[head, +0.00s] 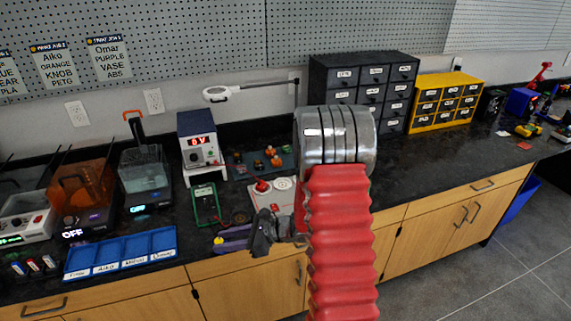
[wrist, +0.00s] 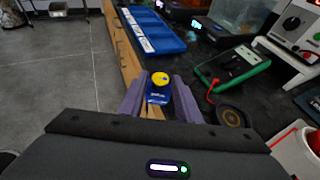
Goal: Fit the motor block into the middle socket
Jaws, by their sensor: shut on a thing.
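My gripper (wrist: 158,92) has purple fingers, shut on a small blue block with a yellow round top (wrist: 158,90), which I take to be the motor block. It is held at the fingertips, near the counter's front edge. In the head view my gripper (head: 220,240) is at the front of the counter, with only a bit of yellow showing at its tips. My red arm sleeve and silver wrist hide part of the counter. I cannot make out the middle socket in either view.
A blue compartment tray (head: 125,252) lies left of the gripper. A green-edged meter (head: 206,204) and a dark round coil (wrist: 232,117) are close by. A white-and-red device (head: 272,192) stands behind my gripper. A power supply (head: 198,145) is further back.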

